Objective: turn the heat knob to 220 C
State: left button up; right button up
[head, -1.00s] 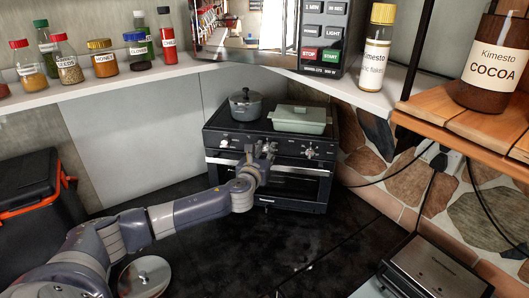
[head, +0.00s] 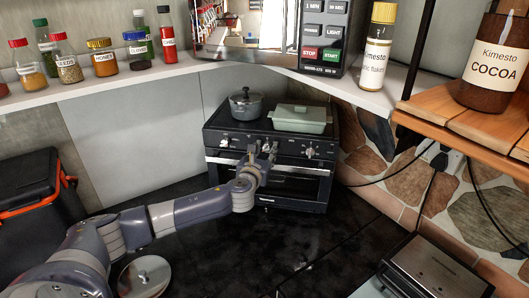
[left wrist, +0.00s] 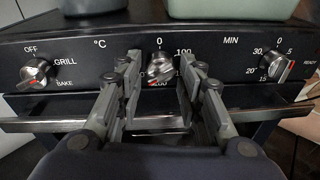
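The heat knob (left wrist: 160,68) is the middle, silver one on the black oven's front panel, under the °C label. Its scale shows 0 at the top, 100 at the right and 200 near the bottom. A red mark shows at the knob's lower edge, close to the 200; the exact setting is partly hidden. My left gripper (left wrist: 159,82) is in front of the panel, one finger on each side of the knob. Gaps show between fingers and knob. It also shows in the head view (head: 262,150) at the oven (head: 292,187). My right gripper is out of view.
The grill knob (left wrist: 34,73) is to the left and the minute knob (left wrist: 276,65) to the right. The oven handle (left wrist: 60,123) runs below the panel. A grey pot (head: 246,106) and a green lidded dish (head: 300,119) stand on the oven top.

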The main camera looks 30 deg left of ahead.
pick_arm(q)
jog(key=v, duration=1.2)
jog(key=shift+f, duration=0.15)
dwell(0.3)
